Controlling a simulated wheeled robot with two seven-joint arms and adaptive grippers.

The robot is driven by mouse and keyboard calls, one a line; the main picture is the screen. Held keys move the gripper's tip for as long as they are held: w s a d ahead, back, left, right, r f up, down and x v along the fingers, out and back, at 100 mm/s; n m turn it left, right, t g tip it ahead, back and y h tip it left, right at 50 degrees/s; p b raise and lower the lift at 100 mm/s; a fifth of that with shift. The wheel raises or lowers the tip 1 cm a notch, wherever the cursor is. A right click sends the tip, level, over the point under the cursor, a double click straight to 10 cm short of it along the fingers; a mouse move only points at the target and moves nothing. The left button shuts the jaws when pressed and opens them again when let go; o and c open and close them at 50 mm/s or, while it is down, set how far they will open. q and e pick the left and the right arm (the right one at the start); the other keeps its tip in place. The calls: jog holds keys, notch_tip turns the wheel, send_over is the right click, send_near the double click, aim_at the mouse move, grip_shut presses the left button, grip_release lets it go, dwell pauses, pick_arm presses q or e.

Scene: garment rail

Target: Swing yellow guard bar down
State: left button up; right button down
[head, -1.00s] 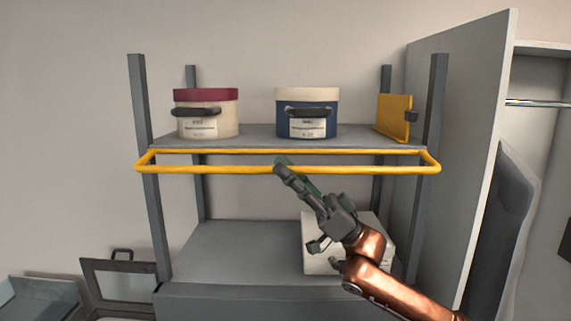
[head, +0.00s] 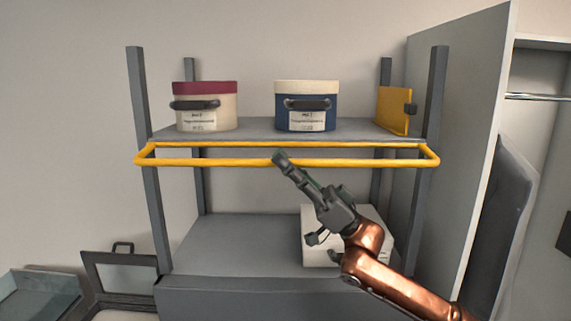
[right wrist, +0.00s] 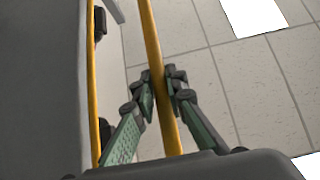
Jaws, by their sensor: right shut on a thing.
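The yellow guard bar (head: 350,163) is a long U-shaped frame in the head view. It sticks out toward me at the level of the upper shelf's front edge, its ends meeting the two front posts. My right gripper (head: 281,159) reaches up to the middle of its front rail from the lower right. In the right wrist view the yellow rail (right wrist: 157,60) runs between the two green-padded fingers (right wrist: 160,95), which are shut on it. My left gripper is not in view.
The upper shelf (head: 257,127) carries a red-lidded round box (head: 215,122), a blue round box (head: 325,97) and a yellow plate (head: 392,110). A white box (head: 318,252) stands on the lower shelf (head: 235,240), partly behind my arm. A tall grey panel (head: 460,110) stands close on the right.

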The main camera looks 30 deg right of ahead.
notch_tip(320, 180, up, 4)
jog(key=shift+f+p, duration=0.15)
jog(key=shift+p, duration=0.75)
jog(key=c, duration=1.9)
grip_release()
jog(key=shift+w+f, duration=0.1)
jog(key=shift+c, duration=0.2)
